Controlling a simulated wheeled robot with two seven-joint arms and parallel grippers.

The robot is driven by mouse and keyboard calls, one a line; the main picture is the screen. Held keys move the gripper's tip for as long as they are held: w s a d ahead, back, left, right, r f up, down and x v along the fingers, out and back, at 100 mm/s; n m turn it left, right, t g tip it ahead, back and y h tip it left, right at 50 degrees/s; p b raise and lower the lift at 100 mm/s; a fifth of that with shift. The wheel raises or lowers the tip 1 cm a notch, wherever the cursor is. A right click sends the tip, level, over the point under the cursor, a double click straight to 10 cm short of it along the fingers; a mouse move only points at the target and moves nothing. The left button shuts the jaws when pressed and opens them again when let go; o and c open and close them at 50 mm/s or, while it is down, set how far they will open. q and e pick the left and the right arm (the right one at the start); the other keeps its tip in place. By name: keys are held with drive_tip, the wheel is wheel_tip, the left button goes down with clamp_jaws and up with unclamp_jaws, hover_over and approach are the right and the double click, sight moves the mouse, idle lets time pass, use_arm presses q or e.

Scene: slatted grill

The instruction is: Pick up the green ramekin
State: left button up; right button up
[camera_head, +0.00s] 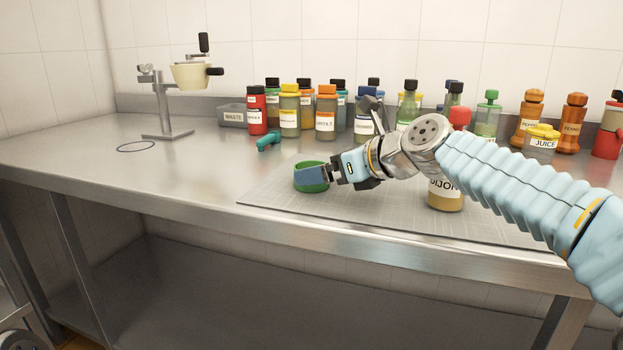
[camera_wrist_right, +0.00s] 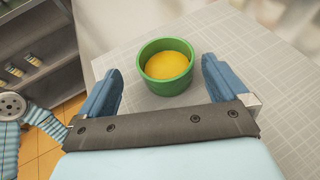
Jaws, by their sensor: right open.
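The green ramekin (camera_head: 315,189) stands upright near the left edge of the grey gridded mat, partly hidden in the head view by a blue finger. In the right wrist view the ramekin (camera_wrist_right: 167,87) shows yellow contents and lies between the two blue fingers. My right gripper (camera_head: 313,176) is open, low at the mat, with one finger on each side of the ramekin. In the wrist view, gaps show between the ramekin and both fingers (camera_wrist_right: 162,68). My left gripper is not in view.
A Dijon jar (camera_head: 446,198) stands on the mat (camera_head: 275,201) under my right arm. Several bottles and jars line the back, beside a grey waste bin (camera_head: 232,115). A small teal object (camera_head: 268,141) lies behind the ramekin. The counter to the left (camera_head: 90,165) is mostly clear.

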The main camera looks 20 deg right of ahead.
drive_tip(key=x, duration=0.5)
drive_tip(key=shift+w+d+r, duration=0.1)
drive_tip(key=shift+w+d, duration=0.05)
drive_tip(key=shift+w, duration=0.25)
drive_tip(key=shift+c, duration=0.2)
drive_tip(key=c, duration=1)
drive_tip(key=shift+c, duration=0.5)
drive_tip(key=shift+r+p, duration=0.15)
drive_tip(key=shift+p, duration=0.15)
